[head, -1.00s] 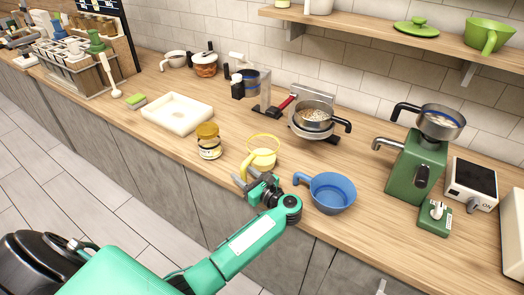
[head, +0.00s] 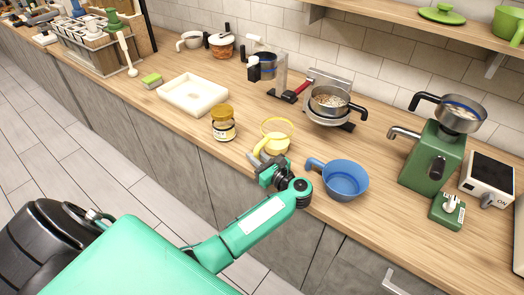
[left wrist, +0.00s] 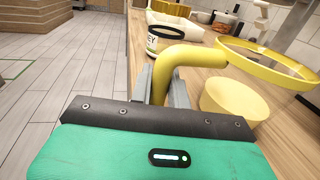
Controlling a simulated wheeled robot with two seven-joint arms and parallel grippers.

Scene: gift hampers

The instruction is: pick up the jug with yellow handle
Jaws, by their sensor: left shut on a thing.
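The jug (head: 277,145) has a yellow handle, a yellow rim ring and a yellow lower part; its wall between them looks clear. It stands upright near the counter's front edge. In the left wrist view its yellow handle (left wrist: 183,57) comes down between my fingers, with the rim and lower part to the right. My left gripper (head: 262,160) reaches in from the front and is shut on the handle; its fingers (left wrist: 162,88) are partly hidden behind the handle and the gripper body. My right gripper is not in view.
A blue pan (head: 345,180) stands close on the right. A honey jar (head: 223,124) stands on the left, with a white tray (head: 194,93) behind it. A scale with a steel pot (head: 330,101) is behind. The green grinder (head: 432,158) is farther right.

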